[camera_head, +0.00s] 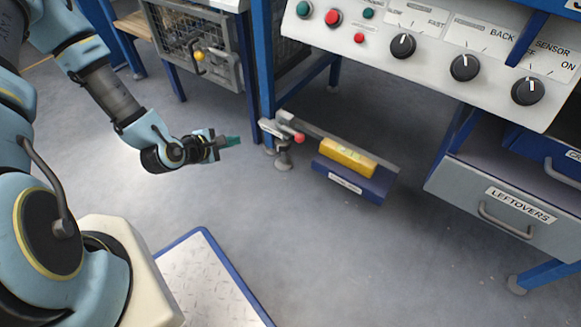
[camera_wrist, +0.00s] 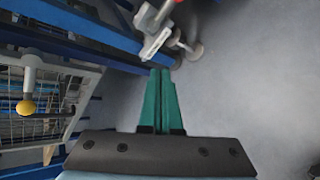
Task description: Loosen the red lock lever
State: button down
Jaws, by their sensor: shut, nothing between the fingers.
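The red lock lever (camera_head: 298,138) shows as a small red knob on a grey metal clamp (camera_head: 277,130), at the foot of the blue frame in the head view. The clamp also shows at the top of the wrist view (camera_wrist: 155,25), where the red part is cut off by the upper edge. My gripper (camera_head: 238,141) has green fingers and is left of the clamp in the head view, apart from it. In the wrist view the fingers (camera_wrist: 161,75) lie side by side, shut and empty, pointing towards the clamp.
A yellow block (camera_head: 347,157) sits on a blue holder (camera_head: 350,182) right of the clamp. A wire cage with a yellow knob (camera_head: 198,56) stands behind my gripper. The control panel (camera_head: 420,45) and LEFTOVERS drawer (camera_head: 510,213) are at right. Open grey floor lies in front.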

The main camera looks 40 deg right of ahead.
jog(key=s+d+f+n+t+h+b, duration=0.1)
jog(key=s+d+f+n+h+b, duration=0.1)
jog(key=f, duration=0.4)
jog(key=s+d+f+n+h+b, duration=0.1)
jog(key=s+d+f+n+b, duration=0.2)
jog(key=s+f+n+b, duration=0.2)
jog(key=shift+s+d+f+n+t+h+b, duration=0.15)
jog(key=shift+s+f+n+t+h+b, duration=0.15)
jog(key=shift+f+n+t+h+b, duration=0.25)
jog(key=w+d+r+b, duration=0.1)
jog(key=w+d+b, duration=0.1)
jog(key=d+b, duration=0.4)
jog(key=shift+w+d+r, duration=0.15)
jog(key=shift+w+d, duration=0.1)
jog(key=shift+d, duration=2.35)
jog(key=shift+r+n+g, duration=0.25)
